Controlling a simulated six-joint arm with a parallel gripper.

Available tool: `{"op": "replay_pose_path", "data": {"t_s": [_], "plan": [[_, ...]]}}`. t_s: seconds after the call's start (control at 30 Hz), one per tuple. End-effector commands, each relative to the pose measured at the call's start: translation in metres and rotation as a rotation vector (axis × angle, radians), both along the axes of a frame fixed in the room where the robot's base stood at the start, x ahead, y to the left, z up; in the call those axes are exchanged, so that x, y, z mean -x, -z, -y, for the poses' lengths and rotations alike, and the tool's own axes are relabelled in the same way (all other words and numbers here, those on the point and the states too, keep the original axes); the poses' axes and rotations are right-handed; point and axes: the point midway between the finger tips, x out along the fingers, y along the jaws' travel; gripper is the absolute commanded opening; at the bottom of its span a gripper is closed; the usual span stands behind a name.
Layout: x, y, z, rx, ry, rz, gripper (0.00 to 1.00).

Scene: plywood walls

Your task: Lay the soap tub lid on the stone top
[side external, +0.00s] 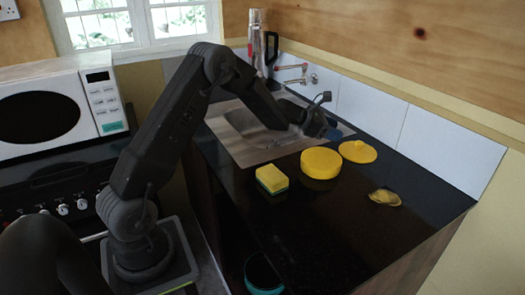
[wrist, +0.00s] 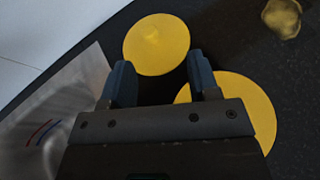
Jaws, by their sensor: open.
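The yellow soap tub lid (side external: 357,151), a thin disc with a small knob on top, lies flat on the dark stone top (side external: 300,240), just behind and right of the yellow round tub (side external: 321,164). In the wrist view the lid (wrist: 156,40) shows whole beyond my fingertips, with its knob up. The tub (wrist: 255,110) is at the right there, partly hidden by my right finger and the gripper body. My gripper (side external: 328,130) is open and empty, above the counter near the lid and the sink. Its blue fingers stand apart in the wrist view (wrist: 158,62).
A yellow and green sponge (side external: 272,179) lies left of the tub. A crumpled yellowish item (side external: 385,197) lies to the right. A metal sink (side external: 250,130) with a tap is at the back left, and a tiled wall (side external: 425,135) runs behind. The front stone top is clear.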

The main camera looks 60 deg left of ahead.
Motion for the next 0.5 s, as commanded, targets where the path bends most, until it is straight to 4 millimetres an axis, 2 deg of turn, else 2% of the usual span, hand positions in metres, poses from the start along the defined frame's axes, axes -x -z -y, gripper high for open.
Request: {"op": "replay_pose_path", "data": {"t_s": [0.03, 0.13, 0.2, 0.27, 0.4, 0.5], "plan": [[0.006, -0.022, 0.018, -0.061, 0.07, 0.025, 0.55], [0.03, -0.063, 0.062, -0.235, 0.263, 0.081, 0.55], [0.056, -0.09, 0.095, -0.382, 0.419, 0.128, 0.55], [0.082, -0.109, 0.121, -0.512, 0.553, 0.168, 0.55], [0.152, -0.138, 0.169, -0.819, 0.854, 0.261, 0.55], [0.205, -0.147, 0.191, -1.042, 1.058, 0.325, 0.55]]}}
